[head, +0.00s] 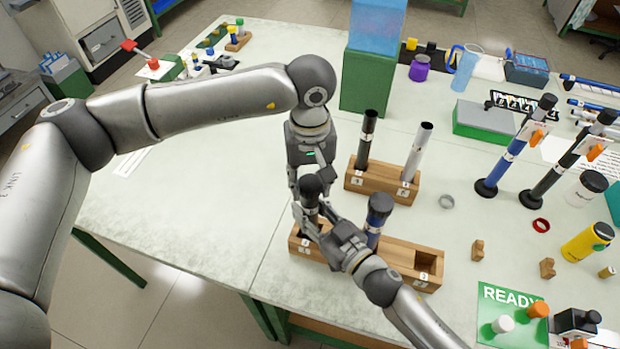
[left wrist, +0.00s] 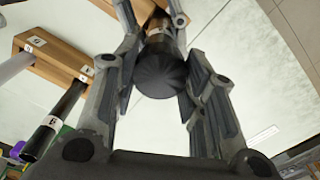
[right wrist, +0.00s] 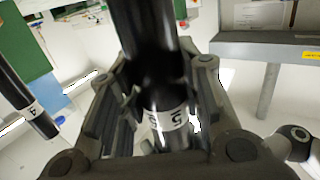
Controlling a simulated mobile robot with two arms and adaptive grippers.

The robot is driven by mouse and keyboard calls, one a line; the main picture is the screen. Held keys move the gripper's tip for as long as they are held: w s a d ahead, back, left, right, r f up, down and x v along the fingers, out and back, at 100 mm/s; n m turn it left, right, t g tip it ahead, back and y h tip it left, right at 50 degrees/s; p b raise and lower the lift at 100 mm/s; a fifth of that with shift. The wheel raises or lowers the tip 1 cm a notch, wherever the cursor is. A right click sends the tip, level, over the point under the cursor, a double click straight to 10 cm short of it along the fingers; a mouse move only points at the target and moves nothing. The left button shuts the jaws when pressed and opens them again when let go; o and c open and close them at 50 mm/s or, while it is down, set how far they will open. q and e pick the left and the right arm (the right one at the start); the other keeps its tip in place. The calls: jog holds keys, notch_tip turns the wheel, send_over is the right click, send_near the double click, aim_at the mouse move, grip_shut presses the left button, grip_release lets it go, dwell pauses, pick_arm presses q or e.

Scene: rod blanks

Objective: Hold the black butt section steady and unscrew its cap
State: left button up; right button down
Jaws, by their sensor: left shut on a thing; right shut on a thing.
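The black butt section (head: 309,214) stands upright in the left socket of the front wooden block (head: 400,258). Its ribbed black cap (head: 312,184) is at its top end; the cap also shows from above in the left wrist view (left wrist: 160,75). My left gripper (head: 307,190) comes down from above and is shut on the cap. My right gripper (head: 318,224) reaches in from the front right and is shut on the section's body below the cap. The right wrist view shows the dark body with a white label band (right wrist: 168,118) between the fingers. The joint under the cap is largely hidden.
A blue section with a dark cap (head: 377,214) stands close by in the same block, whose right socket is empty. A second block (head: 382,186) behind holds a black tube (head: 367,138) and a silver tube (head: 417,150). Table space on the left is clear.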

pick_arm(q)
jog(key=n, duration=0.6)
jog(key=shift+n, duration=0.3)
jog(key=n, duration=0.6)
jog(key=shift+n, duration=0.3)
jog(key=n, duration=0.6)
jog(key=shift+n, duration=0.3)
jog(key=n, duration=0.6)
jog(key=shift+n, duration=0.3)
jog(key=n, duration=0.3)
jog(key=shift+r, duration=0.1)
jog(key=n, duration=1.5)
